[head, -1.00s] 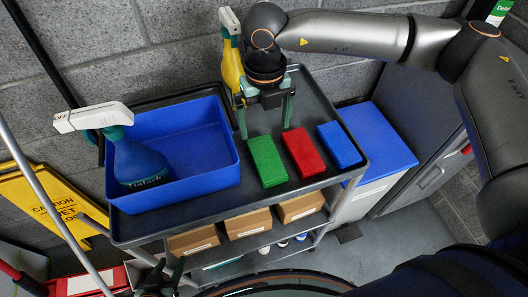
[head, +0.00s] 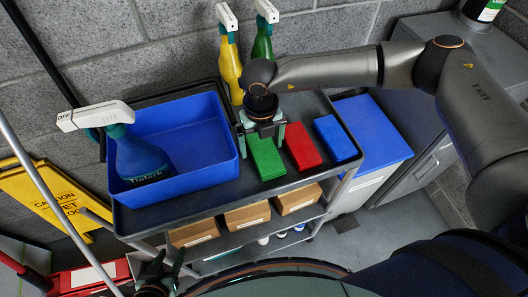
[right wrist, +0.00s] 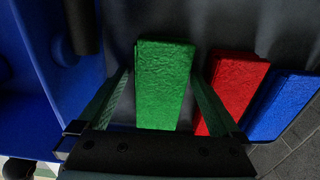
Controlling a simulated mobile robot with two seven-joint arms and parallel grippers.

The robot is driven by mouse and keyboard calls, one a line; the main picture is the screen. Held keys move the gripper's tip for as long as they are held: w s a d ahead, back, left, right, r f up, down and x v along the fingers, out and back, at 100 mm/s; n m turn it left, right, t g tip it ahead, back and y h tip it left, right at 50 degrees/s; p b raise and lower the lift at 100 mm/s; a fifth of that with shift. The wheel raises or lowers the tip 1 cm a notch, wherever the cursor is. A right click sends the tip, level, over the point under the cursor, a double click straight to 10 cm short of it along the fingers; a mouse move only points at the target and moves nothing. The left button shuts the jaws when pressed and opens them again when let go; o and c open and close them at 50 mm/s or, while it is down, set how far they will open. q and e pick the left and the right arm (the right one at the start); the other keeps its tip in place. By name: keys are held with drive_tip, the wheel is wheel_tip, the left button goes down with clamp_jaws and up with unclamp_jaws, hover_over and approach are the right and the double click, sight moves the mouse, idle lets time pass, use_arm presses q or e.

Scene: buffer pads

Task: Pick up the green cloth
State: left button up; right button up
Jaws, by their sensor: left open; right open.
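The green cloth (head: 266,159) is a folded block lying on the cart's top tray, left of the red cloth. My right gripper (head: 261,143) is over its far end, with its fingers pointing down. In the right wrist view the green cloth (right wrist: 163,85) lies between the two open fingers of my right gripper (right wrist: 163,95). A gap shows at the left finger; the right finger is close to the cloth's right edge. I cannot tell whether it touches. My left gripper (head: 160,272) is low at the bottom left, open and empty, away from the cloth.
The red cloth (head: 302,148) and blue cloth (head: 335,138) lie right of the green one. A blue bin (head: 225,165) holding a spray bottle (head: 140,160) stands on the left of the cart (head: 200,200). Yellow (head: 230,65) and green (head: 263,45) spray bottles stand behind.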

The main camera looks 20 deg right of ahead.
drive_tip(key=c, duration=1.2)
drive_tip(key=shift+r, duration=0.1)
